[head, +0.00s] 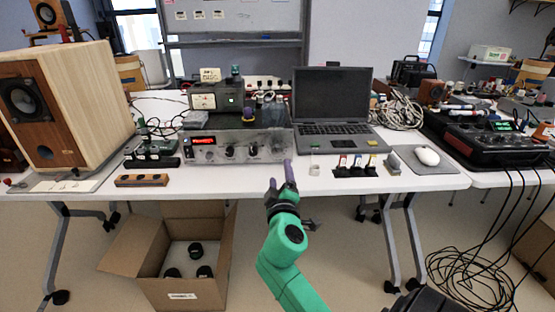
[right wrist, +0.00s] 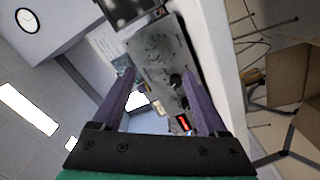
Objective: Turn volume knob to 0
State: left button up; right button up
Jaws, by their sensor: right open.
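A grey amplifier (head: 236,146) with a red lit display (head: 203,141) stands on the table, left of the laptop. Dark round knobs sit on its front, one near the middle (head: 229,152) and one further right (head: 252,151); I cannot read which is the volume knob or its setting. My right gripper (head: 280,178), with purple fingers, is open and empty in front of the amplifier's right end. In the right wrist view the amplifier panel (right wrist: 158,55) and two dark knobs (right wrist: 175,80) show between and beyond the fingers (right wrist: 158,76), apart from them. My left gripper is not in view.
A large wooden speaker (head: 75,100) stands at the left. A laptop (head: 334,105) is right of the amplifier, with a mouse (head: 427,156) beyond it. An open cardboard box (head: 195,290) is on the floor below.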

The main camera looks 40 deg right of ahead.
aim_at(278, 153)
jog(key=x, duration=1.1)
jog(key=shift+f, duration=0.1)
jog(key=shift+s, duration=0.1)
jog(key=shift+c, duration=0.3)
grip_shut()
